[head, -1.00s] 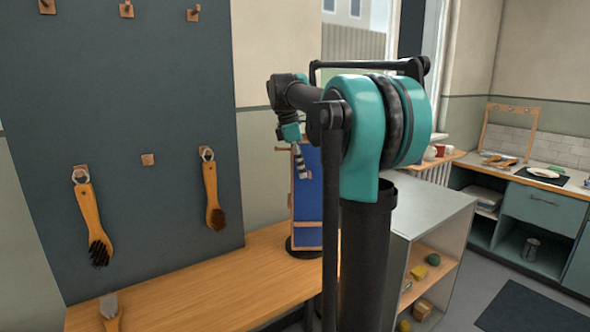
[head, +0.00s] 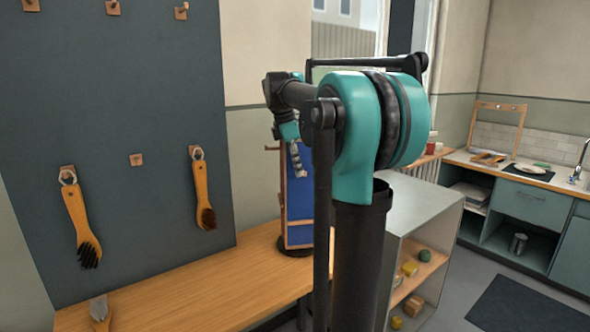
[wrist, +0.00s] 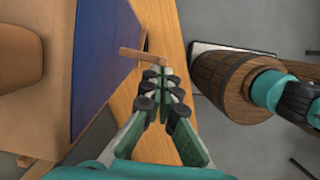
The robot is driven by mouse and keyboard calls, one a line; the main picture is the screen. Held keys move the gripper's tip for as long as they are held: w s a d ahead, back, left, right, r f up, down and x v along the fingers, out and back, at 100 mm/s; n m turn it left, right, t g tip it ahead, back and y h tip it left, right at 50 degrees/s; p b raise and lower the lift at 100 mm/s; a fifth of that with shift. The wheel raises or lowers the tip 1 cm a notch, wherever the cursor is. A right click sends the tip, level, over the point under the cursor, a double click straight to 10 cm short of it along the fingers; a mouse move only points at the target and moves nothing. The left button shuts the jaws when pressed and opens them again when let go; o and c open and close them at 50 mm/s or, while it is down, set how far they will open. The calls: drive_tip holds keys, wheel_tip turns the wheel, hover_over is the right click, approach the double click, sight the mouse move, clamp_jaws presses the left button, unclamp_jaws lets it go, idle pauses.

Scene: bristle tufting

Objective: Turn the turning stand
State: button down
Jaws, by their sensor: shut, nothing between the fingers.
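The turning stand (head: 301,208) is an upright blue panel in a wooden frame on a dark round base. It stands on the wooden bench, partly hidden behind my arm in the head view. A short wooden peg (head: 272,148) sticks out from its left side near the top. My gripper (head: 300,172) is shut and empty, pointing down in front of the panel. In the wrist view the blue panel (wrist: 103,60) fills the left, and a wooden peg (wrist: 143,55) reaches to the tips of my gripper (wrist: 163,72). I cannot tell whether they touch.
Brushes hang on the dark wall board (head: 120,110) at the left, and another brush (head: 100,312) is at the bench's left end. A grey shelf unit (head: 425,215) stands to the right. The bench top (head: 200,292) is mostly clear. The wrist view shows a brown slatted round thing (wrist: 225,80).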

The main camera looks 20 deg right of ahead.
drive_tip(key=shift+s+d+n+t, duration=0.2)
drive_tip(key=shift+d+n, duration=0.7)
drive_tip(key=shift+d, duration=0.35)
drive_tip(key=shift+s+d+n+t, duration=0.1)
drive_tip(key=shift+d+n+t, duration=0.1)
drive_tip(key=shift+d+n, duration=0.85)
drive_tip(key=shift+d, duration=0.2)
drive_tip(key=shift+a, duration=0.15)
